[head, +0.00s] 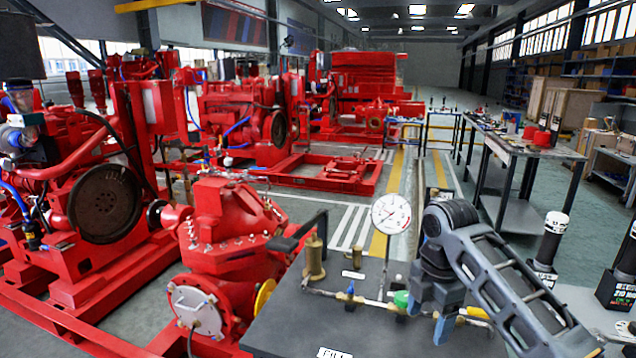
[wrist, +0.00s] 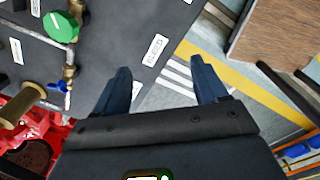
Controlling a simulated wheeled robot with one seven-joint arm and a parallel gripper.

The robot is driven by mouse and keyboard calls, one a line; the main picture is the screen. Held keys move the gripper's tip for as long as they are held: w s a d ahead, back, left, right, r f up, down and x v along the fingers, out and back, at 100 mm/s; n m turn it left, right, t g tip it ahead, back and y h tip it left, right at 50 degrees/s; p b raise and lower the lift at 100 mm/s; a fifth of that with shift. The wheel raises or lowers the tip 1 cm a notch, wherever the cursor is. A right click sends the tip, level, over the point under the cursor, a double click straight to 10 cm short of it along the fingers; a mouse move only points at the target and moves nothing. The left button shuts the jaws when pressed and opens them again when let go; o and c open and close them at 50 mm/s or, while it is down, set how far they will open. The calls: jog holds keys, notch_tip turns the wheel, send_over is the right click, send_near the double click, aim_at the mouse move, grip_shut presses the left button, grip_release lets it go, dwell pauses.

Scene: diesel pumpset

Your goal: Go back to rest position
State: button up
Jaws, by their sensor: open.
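My gripper (head: 447,322) is at the right of the dark test panel (head: 285,325) in the head view, beside the green valve knob (head: 402,299). In the wrist view my gripper (wrist: 165,85) has its two dark blue fingers apart, with nothing between them. Beyond the fingers are the panel's edge, a white label (wrist: 155,50) and the striped floor. The green knob (wrist: 60,27) shows at the upper left of the wrist view, apart from the fingers. My grey arm reaches in from the lower right in the head view.
A pressure gauge (head: 391,213) stands up from the panel, left of my arm. A brass fitting (head: 314,258) and thin pipes sit on the panel. A red pump (head: 230,250) stands to the left. A workbench (head: 510,145) stands behind at the right. The striped aisle is clear.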

jog(key=s+a+f+m+t+y, duration=0.5)
jog(key=s+a+f+m, duration=0.2)
jog(key=s+a+f, duration=0.6)
jog(key=s+a+f+m+t, duration=0.2)
jog(key=s+a+f+m, duration=0.1)
jog(key=s+a+m, duration=0.15)
jog(key=s+d+r+m+t+h, duration=0.2)
jog(key=s+d+m, duration=0.25)
jog(key=s, duration=0.55)
jog(key=s+d+r+m+t+h, duration=0.1)
jog(key=s+d+r+m+t, duration=0.3)
jog(key=s, duration=0.6)
jog(key=s+d+r+m+t+h, duration=0.1)
jog(key=s+d+r+m+h, duration=0.1)
jog(key=s+d+r, duration=0.7)
jog(key=s+r, duration=0.3)
jog(key=r, duration=0.2)
jog(key=shift+s+d+t, duration=0.25)
jog(key=shift+s+t, duration=0.05)
jog(key=shift+t, duration=0.1)
